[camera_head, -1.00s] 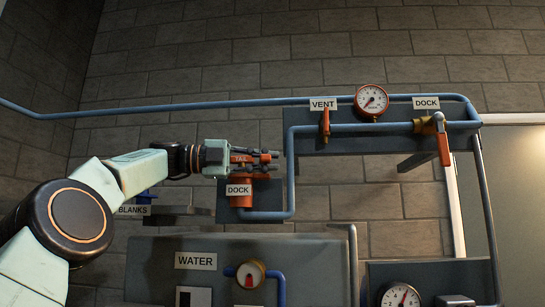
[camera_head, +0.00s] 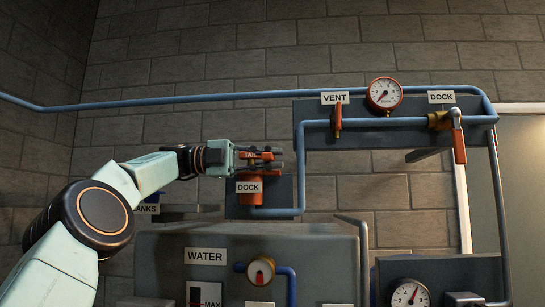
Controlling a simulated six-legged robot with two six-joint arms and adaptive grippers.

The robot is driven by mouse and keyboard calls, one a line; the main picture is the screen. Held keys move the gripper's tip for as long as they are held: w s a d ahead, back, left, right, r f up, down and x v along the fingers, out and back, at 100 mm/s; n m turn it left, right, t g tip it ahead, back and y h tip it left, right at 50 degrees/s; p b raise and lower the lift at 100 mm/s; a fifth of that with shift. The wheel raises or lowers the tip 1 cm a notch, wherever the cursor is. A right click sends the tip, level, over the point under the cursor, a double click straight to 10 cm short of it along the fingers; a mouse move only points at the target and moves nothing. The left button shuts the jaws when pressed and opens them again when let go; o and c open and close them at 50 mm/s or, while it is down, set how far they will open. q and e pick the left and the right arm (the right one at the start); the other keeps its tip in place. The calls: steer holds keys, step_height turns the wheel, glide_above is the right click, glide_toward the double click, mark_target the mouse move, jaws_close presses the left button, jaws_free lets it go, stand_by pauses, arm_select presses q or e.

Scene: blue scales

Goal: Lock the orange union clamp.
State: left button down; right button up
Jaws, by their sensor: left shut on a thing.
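The orange union clamp (camera_head: 252,190) sits on the left dock, below the DOCK label (camera_head: 248,187), at the end of the blue pipe. My left gripper (camera_head: 275,160) reaches in from the left and is just above the clamp. It is shut on a small orange part, which looks like the TAG-marked piece (camera_head: 250,155) over the clamp; the fingers partly hide it. Whether the clamp's lever is down cannot be told. My right gripper is not in view.
A vent valve (camera_head: 337,120), a round gauge (camera_head: 384,95) and a second dock with an orange handle (camera_head: 458,145) are on the pipe to the right. The WATER panel (camera_head: 215,240) stands below. A grey ledge (camera_head: 190,212) is left of the clamp.

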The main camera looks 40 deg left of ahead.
arm_select(q)
steer(key=shift+r, duration=0.1)
steer(key=c, duration=1.8)
jaws_free()
steer(key=o, duration=0.5)
steer(key=shift+s+a, duration=0.1)
steer(key=shift+a, duration=0.15)
steer(key=shift+d, duration=0.3)
steer(key=shift+a, duration=0.1)
